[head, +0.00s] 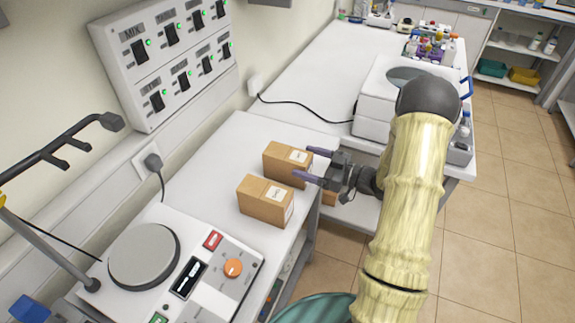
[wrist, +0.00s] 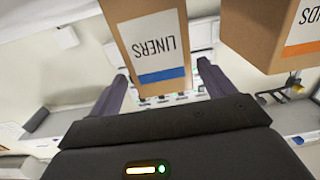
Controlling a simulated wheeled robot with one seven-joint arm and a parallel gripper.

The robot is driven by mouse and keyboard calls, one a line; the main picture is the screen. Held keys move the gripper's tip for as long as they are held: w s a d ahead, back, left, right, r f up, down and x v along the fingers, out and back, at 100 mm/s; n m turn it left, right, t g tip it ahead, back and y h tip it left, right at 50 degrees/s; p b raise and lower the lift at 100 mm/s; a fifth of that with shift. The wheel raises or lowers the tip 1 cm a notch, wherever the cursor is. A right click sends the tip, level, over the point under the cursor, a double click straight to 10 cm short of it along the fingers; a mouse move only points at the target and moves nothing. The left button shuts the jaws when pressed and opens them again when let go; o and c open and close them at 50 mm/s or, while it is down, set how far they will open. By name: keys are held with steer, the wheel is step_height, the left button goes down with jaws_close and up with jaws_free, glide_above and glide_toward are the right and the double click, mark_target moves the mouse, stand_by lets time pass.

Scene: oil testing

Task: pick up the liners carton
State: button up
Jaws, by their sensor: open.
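The liners carton (wrist: 155,48) is a brown box. Its label reads LINERS upside down in the wrist view, above a blue stripe. I take it to be the farther of two cartons on the white bench, where it also shows in the head view (head: 276,161). My gripper (head: 302,162) is open, pointing left at the carton's labelled side. In the wrist view my fingers (wrist: 162,75) lie on either side of the carton's lower part in the picture. I cannot tell whether either finger touches it. Part of the carton lies beyond the wrist view's top edge.
Another brown carton (head: 262,202) stands nearer in the head view; its orange-striped label shows in the wrist view (wrist: 285,35). A hotplate device (head: 145,257) is at the near left. A white machine (head: 372,108) stands beyond.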

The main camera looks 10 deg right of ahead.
mark_target(292, 160)
steer(key=shift+f+p+x, duration=0.25)
steer(key=shift+p+x, duration=0.15)
steer(key=shift+x, duration=0.85)
steer(key=shift+f+p+x, duration=0.2)
steer(key=shift+p+x, duration=0.15)
steer(key=shift+x, duration=0.95)
steer(key=shift+s+a, duration=0.1)
steer(key=shift+s, duration=0.1)
steer(key=c, duration=1.1)
steer(key=shift+r, duration=0.15)
step_height(292, 160, up, 10)
steer(key=shift+f+b, duration=0.1)
steer(key=shift+b, duration=0.3)
